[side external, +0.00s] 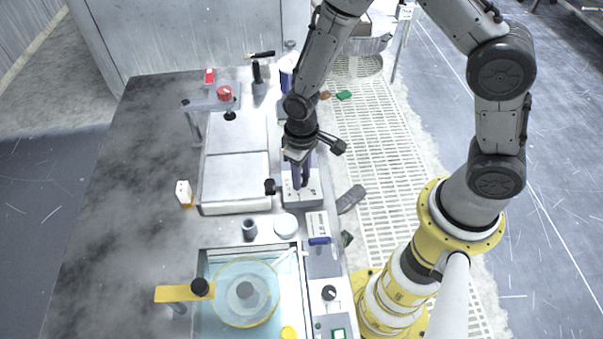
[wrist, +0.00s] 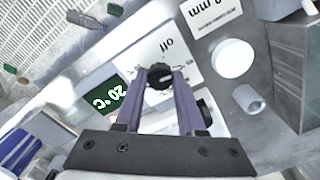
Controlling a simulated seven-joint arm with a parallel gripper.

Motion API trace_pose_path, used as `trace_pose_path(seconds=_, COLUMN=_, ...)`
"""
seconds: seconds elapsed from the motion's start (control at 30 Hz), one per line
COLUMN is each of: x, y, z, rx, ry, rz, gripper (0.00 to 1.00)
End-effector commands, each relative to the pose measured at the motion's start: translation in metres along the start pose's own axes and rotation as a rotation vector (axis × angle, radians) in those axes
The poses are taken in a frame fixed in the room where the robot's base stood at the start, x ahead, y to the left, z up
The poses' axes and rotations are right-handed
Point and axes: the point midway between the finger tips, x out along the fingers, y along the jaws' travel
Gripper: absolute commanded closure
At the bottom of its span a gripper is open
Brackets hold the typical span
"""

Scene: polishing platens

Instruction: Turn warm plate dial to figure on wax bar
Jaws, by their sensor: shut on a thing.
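The warm plate's control box (side external: 305,200) stands upright beside the pale slab, with a white face in the wrist view (wrist: 168,52). Its black dial (wrist: 158,78) sits between my fingertips. "Off" and other marks are printed around it, partly hidden by my fingers. My gripper (side external: 301,184) points down and is shut on the dial. A small white block with an orange base (side external: 184,193) stands at left of the slab. It may be the wax bar; no figure on it is readable.
A white disc (side external: 286,224), a grey cup (side external: 249,228) and a printed white card (side external: 317,224) are close to the box. A black side knob (side external: 270,187) projects at its left. A basin with a round platen (side external: 262,310) lies in front. The left bench top is mostly clear.

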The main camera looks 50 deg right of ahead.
Motion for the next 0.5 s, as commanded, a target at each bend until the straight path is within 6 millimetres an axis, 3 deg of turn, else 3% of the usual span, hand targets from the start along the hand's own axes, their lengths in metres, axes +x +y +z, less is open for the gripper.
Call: trace_pose_path(seconds=0.5, x=-0.0016, y=-0.0001, z=-0.0009, rx=0.137, ry=0.002, rz=-0.001, gripper=1.00)
